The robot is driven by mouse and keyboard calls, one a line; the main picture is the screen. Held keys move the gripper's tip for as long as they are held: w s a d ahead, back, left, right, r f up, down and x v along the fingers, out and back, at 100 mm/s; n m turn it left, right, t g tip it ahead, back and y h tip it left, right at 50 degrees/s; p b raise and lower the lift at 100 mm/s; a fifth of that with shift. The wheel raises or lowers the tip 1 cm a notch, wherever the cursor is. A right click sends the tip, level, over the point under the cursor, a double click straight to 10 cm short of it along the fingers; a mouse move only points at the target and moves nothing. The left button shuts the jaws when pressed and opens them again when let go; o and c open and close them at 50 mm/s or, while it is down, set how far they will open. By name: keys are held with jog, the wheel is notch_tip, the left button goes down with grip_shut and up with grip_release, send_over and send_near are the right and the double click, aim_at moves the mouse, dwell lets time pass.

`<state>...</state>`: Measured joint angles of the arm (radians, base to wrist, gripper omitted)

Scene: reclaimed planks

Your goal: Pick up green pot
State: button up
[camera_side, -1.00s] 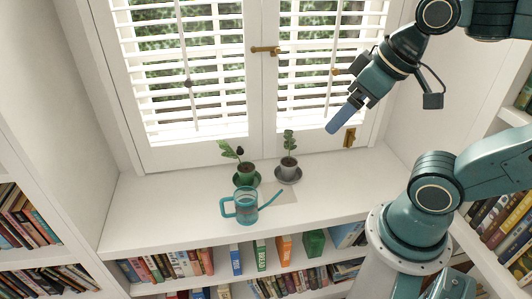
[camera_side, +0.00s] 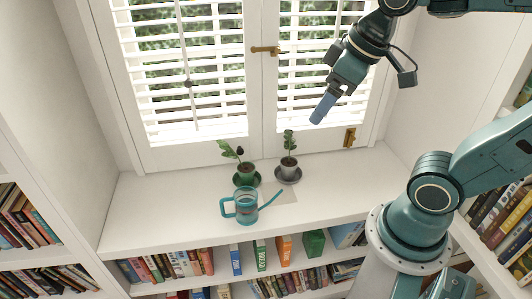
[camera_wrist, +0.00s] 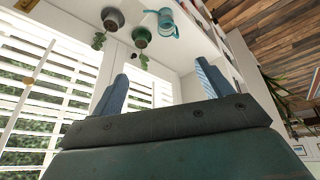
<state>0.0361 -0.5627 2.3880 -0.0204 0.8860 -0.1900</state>
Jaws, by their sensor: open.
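The green pot (camera_side: 245,174) holds a leafy plant and stands on a green saucer on the white window sill. It also shows near the top of the wrist view (camera_wrist: 141,36), where the picture is upside down. A grey pot (camera_side: 289,170) with a plant stands just right of it on a dark saucer. My gripper (camera_side: 322,108) is in the air above and to the right of both pots, in front of the window. In the wrist view its two blue fingers (camera_wrist: 160,90) are wide apart with nothing between them.
A teal watering can (camera_side: 246,207) stands close in front of the green pot, its spout reaching right. The shuttered window (camera_side: 200,75) rises behind. The sill is clear at left and right.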

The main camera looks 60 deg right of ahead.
jog(key=w+d+f+n+g, duration=0.2)
jog(key=w+n, duration=0.2)
jog(key=w, duration=0.6)
jog(key=n+g+y, duration=0.1)
jog(key=n+g, duration=0.2)
jog(key=n, duration=0.7)
send_over(246, 169)
jog(key=shift+s+f, duration=0.15)
jog(key=shift+f, duration=7.8)
jog(key=shift+s+f, duration=0.1)
jog(key=shift+f, duration=7.8)
jog(key=shift+a+f, duration=0.15)
jog(key=shift+f, duration=1.15)
jog(key=shift+a+f, duration=0.15)
jog(key=shift+f, duration=1.1)
